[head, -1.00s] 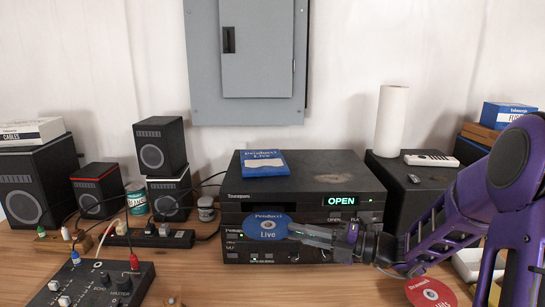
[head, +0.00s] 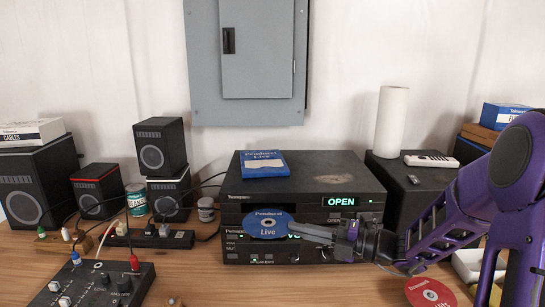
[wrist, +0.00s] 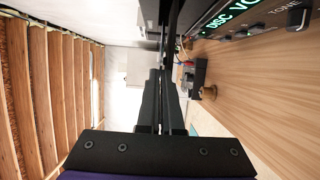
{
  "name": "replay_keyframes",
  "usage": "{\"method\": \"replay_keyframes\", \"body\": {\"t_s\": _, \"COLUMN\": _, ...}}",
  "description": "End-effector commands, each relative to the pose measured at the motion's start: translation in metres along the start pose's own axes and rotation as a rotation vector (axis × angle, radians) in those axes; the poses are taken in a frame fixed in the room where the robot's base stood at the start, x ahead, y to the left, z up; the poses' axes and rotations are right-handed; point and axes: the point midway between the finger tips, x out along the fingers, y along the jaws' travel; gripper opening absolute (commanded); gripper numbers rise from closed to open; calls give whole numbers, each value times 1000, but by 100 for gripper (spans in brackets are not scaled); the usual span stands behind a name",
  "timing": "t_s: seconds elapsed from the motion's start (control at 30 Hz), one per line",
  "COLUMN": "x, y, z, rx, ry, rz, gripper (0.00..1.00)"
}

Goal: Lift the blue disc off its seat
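The blue disc (head: 264,225), with "Penducci Live" lettering, is in front of the upper black player (head: 300,182) in the head view. It faces the camera at a tilt. My gripper (head: 292,229) reaches in from the right, with its fingertips at the disc's right edge. The fingers look shut on that edge. The disc's seat is hidden behind the disc and fingers. In the wrist view my gripper's fingers (wrist: 163,85) lie close together, and the disc's blue face does not show.
A blue case (head: 264,164) lies on the player, whose display reads OPEN. A red disc (head: 430,293) is at the table's lower right. Small speakers (head: 160,146) stand at the left, and a mixer (head: 100,287) is at front left. The middle front table is clear.

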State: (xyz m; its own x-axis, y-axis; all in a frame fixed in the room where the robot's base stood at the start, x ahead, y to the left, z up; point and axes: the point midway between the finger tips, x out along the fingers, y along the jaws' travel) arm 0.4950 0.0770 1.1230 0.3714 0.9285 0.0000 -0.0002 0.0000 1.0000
Motion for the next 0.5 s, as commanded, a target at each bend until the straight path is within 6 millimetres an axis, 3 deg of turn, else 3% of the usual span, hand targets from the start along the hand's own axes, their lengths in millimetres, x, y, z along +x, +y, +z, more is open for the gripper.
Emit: {"method": "replay_keyframes", "body": {"t_s": 0.5, "x": 0, "y": 5, "z": 0, "rx": 0, "ry": 0, "rz": 0, "gripper": 0}}
